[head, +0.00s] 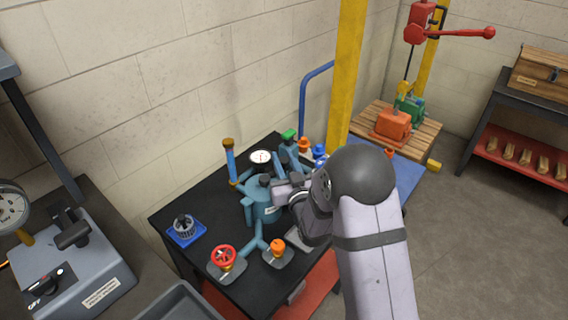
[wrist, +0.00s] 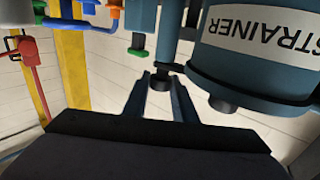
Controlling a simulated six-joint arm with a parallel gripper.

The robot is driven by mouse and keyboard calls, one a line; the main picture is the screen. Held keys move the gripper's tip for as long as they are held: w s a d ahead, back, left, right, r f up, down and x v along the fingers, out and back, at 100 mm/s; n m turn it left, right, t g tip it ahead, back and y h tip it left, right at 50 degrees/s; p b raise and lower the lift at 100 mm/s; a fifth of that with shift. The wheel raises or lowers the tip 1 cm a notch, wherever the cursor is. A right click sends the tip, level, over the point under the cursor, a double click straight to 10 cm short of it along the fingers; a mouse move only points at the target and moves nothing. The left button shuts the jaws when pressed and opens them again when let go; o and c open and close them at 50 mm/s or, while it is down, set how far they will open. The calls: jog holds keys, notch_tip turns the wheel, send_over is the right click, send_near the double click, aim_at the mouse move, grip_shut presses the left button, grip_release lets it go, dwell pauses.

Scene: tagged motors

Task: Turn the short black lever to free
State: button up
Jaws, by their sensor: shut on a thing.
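My gripper (head: 282,190) reaches in from the right, beside the teal strainer body (head: 262,212) on the black bench. In the wrist view, the two fingers of my gripper (wrist: 160,84) are closed on a short black piece (wrist: 160,83) at the end of a teal pipe. It looks like the short black lever, but its full shape and any free mark are hidden. The strainer body also shows in the wrist view (wrist: 265,70), its STRAINER label upside down. In the head view, my gripper and wrist cover the held piece.
A red handwheel (head: 223,256) and an orange knob (head: 278,246) stand in front of the strainer. A tall blue pipe (head: 231,162) and a round gauge (head: 261,157) rise behind it. A yellow post (head: 346,75) stands behind my arm.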

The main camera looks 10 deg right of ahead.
jog(key=shift+r+m+h+b, duration=0.1)
jog(key=shift+m+h+b, duration=0.75)
jog(key=shift+h, duration=0.75)
jog(key=o, duration=1)
jog(key=shift+o, duration=0.2)
jog(key=shift+d+n+y+p, duration=0.1)
jog(key=shift+n+y+p, duration=0.15)
jog(key=shift+y+p, duration=0.35)
